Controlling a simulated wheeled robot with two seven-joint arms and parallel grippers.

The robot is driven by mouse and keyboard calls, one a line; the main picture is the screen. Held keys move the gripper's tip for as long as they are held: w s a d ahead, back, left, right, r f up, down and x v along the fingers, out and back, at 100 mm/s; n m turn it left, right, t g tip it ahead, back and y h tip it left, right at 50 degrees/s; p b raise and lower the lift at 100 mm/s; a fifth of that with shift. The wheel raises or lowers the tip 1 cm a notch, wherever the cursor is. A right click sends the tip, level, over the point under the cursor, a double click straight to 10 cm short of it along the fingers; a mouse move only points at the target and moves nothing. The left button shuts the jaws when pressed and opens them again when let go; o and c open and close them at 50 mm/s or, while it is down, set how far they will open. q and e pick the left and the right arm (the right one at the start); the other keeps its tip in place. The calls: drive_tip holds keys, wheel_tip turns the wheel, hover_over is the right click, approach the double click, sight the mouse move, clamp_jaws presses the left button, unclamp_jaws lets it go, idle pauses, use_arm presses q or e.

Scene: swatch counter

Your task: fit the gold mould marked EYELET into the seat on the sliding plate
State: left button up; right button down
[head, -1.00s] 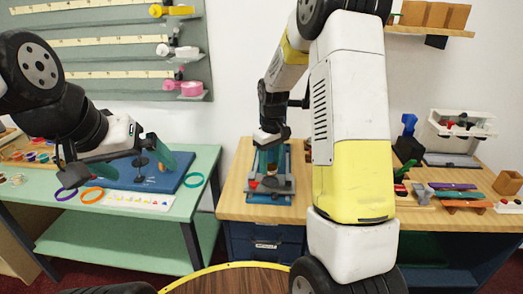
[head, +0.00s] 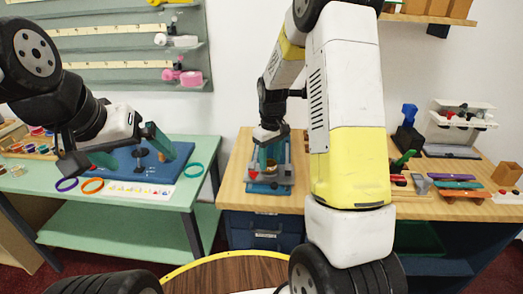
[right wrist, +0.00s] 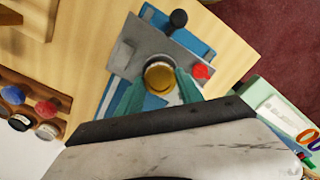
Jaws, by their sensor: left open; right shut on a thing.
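The gold mould (right wrist: 159,77) is a round gold piece between the green fingers of my right gripper (right wrist: 157,88) in the right wrist view. My right gripper (head: 269,158), shut on it, points down over the blue-based press on the wooden counter. The grey sliding plate (right wrist: 133,48) lies right below the mould. I cannot tell whether the mould touches or sits in the seat, which is hidden. The EYELET mark is not readable. My left gripper (head: 130,156) is open and empty above the blue board on the green table.
A red knob (right wrist: 201,71) is close beside the right finger, and a black knob (right wrist: 178,18) stands at the plate's far end. A rack of coloured round pieces (right wrist: 30,108) is at the left in the right wrist view.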

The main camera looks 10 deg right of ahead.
drive_tip(key=shift+f, duration=0.55)
idle(0.9)
drive_tip(key=c, duration=0.7)
unclamp_jaws()
drive_tip(key=shift+s+r, duration=0.1)
drive_tip(key=shift+r, duration=3.75)
